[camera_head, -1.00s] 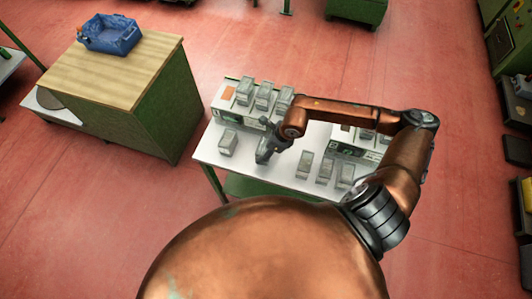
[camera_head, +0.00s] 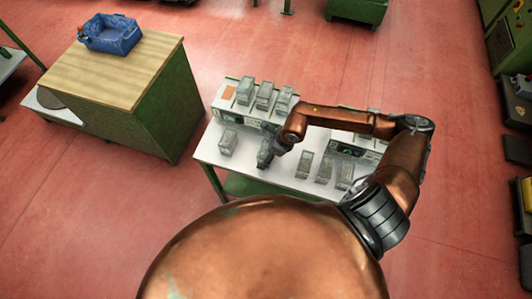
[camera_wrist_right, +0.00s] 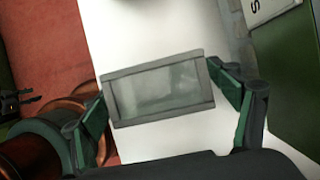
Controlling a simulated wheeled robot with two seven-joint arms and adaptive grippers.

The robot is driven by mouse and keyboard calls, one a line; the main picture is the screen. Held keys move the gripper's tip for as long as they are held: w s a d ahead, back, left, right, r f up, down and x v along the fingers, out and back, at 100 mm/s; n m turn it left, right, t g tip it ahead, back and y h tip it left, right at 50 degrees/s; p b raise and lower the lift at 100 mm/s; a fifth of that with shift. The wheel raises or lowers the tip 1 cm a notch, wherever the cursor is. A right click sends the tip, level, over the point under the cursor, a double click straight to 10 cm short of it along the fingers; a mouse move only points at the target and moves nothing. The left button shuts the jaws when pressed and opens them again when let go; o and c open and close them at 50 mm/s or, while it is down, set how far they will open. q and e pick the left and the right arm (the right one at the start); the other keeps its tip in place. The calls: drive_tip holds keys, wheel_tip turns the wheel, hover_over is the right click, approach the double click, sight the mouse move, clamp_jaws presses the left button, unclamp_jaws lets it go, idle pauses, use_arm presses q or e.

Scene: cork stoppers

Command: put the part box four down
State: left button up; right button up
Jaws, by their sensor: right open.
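My right gripper (camera_head: 265,160) is low over the white table (camera_head: 207,151). In the right wrist view my right gripper (camera_wrist_right: 166,112) has its fingers apart, one on each side of a grey-rimmed part box (camera_wrist_right: 158,88) with a clear, greyish top. The box is over the white surface; I cannot tell whether the fingers touch it. In the head view the gripper mostly hides this box. No readable number shows which box is number four. My left gripper is not in view.
A similar box (camera_head: 228,142) stands left of the gripper, and several stand to its right, one of them a clear box (camera_head: 305,164). Three boxes, including the left one (camera_head: 245,91), stand on a raised unit behind. A wooden-topped bench (camera_head: 155,75) holds a blue crate (camera_head: 110,33).

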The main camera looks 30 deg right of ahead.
drive_tip(key=v, duration=1.2)
